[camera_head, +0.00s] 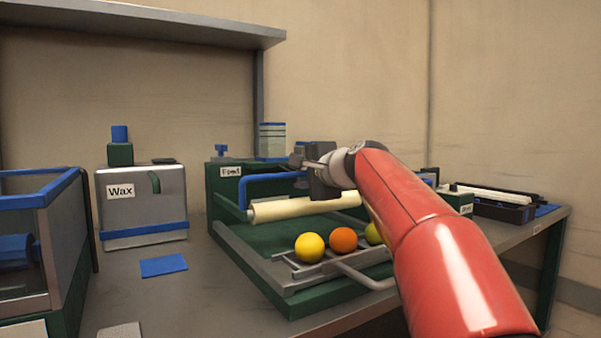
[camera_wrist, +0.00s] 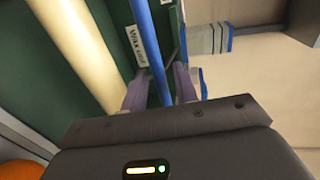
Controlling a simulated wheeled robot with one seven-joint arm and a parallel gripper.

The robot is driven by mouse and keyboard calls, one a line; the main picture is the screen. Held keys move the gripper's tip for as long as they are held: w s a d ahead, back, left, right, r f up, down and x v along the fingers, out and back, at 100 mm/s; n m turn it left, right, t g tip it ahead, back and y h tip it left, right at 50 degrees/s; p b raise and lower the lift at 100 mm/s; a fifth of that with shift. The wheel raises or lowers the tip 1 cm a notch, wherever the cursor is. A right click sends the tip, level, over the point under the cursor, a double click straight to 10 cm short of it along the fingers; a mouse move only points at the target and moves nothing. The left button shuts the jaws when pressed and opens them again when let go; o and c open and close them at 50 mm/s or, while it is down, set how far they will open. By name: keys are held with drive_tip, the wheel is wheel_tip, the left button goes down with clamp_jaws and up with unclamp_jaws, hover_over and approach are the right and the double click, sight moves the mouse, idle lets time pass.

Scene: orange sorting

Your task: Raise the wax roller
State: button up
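The wax roller (camera_head: 300,207) is a long cream cylinder, lying low across the green-walled station in the head view. It also fills the upper left of the wrist view (camera_wrist: 82,48). A blue handle bar (camera_head: 268,178) runs above and behind it, and shows as a blue bar in the wrist view (camera_wrist: 147,38). My gripper (camera_head: 318,172) is at the bar, above the roller. In the wrist view my gripper's fingers (camera_wrist: 160,85) stand apart, one on each side of the bar. Whether they touch it is not clear.
A yellow fruit (camera_head: 309,247), an orange (camera_head: 343,240) and a partly hidden yellow-green fruit (camera_head: 373,233) sit on the metal rack in front of the roller. A wax box (camera_head: 143,204) stands left. A black tray (camera_head: 490,206) lies right. A blue pad (camera_head: 163,265) lies on the bench.

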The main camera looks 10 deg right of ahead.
drive_tip(key=shift+w+a+f, duration=0.1)
drive_tip(key=shift+w+a, duration=0.05)
drive_tip(key=shift+w, duration=0.15)
clamp_jaws()
